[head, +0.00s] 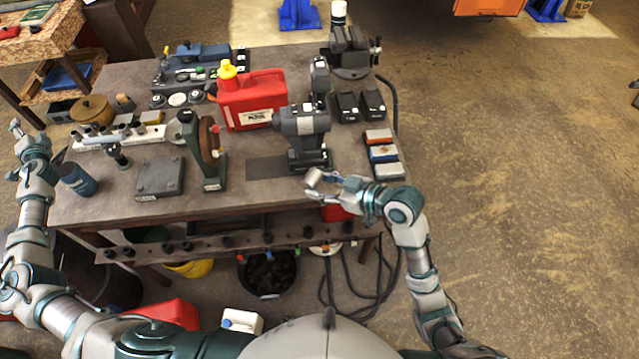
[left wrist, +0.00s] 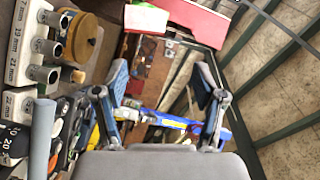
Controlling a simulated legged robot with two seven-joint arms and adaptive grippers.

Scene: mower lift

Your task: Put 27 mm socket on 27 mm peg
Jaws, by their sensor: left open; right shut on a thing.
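My right gripper (head: 324,187) is shut on a small silver cylindrical socket (head: 313,177), held at the bench's front edge, right of centre; its size mark is not readable. The white socket rail (head: 148,137) lies at the bench's left, with several grey sockets standing along it. In the left wrist view the rail (left wrist: 22,70) shows at the left edge, with labels including 19 mm and 22 mm. My left gripper (head: 17,150) is open and empty, left of the rail.
A blue can (head: 77,180) is at the front left. A red jerrycan (head: 250,100) stands behind.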

